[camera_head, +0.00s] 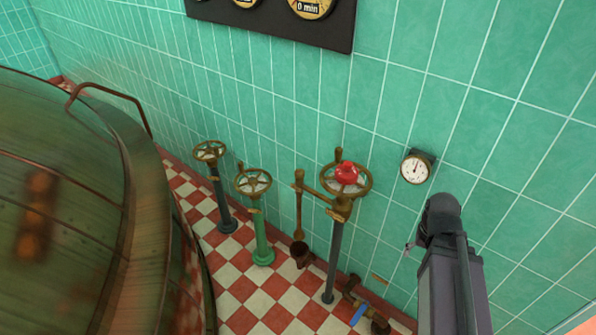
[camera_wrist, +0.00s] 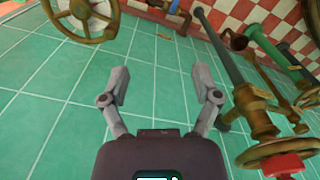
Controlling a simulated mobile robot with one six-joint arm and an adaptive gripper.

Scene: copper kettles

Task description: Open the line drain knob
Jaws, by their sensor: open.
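No label marks the line drain knob, so I cannot tell which control it is. A red knob (camera_head: 347,173) sits at the hub of a brass handwheel (camera_head: 327,164) on a dark post; the red knob also shows at the lower right of the wrist view (camera_wrist: 283,165). A blue handle (camera_head: 358,315) is on low brass piping near the floor. My gripper (camera_wrist: 160,82) is open and empty in front of the green tiles, apart from the red knob and handwheels. In the head view my arm is at right and hides the fingers.
Two more handwheels, on a dark post (camera_head: 210,152) and a green post (camera_head: 253,182), stand left. Another brass wheel (camera_wrist: 82,14) is at the wrist view's upper left. A round gauge (camera_head: 415,168) is on the wall. A large copper vessel (camera_head: 70,190) fills the left.

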